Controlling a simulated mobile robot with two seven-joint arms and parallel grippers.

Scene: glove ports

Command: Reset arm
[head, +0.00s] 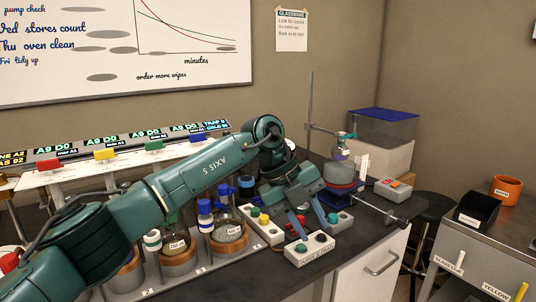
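My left arm (190,190) is dark green and comes in from the left across the bench. Its gripper (314,222) points down at the right of the bench, just above or among small control boxes. Its two fingers are spread apart, and I see nothing held between them. A white box (310,255) with green and dark knobs sits just in front of the fingers. Another white box (262,232) with yellow and green buttons is left of the gripper. Contact between fingers and boxes cannot be told. My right gripper is not in view.
A retort stand (310,110) with a flask (341,152) stands behind the gripper. Glassware in ring holders (230,236) lies below my arm. A rail of colored valves (105,155) runs behind it. A grey side table (490,240) and dark stool (435,207) are at right.

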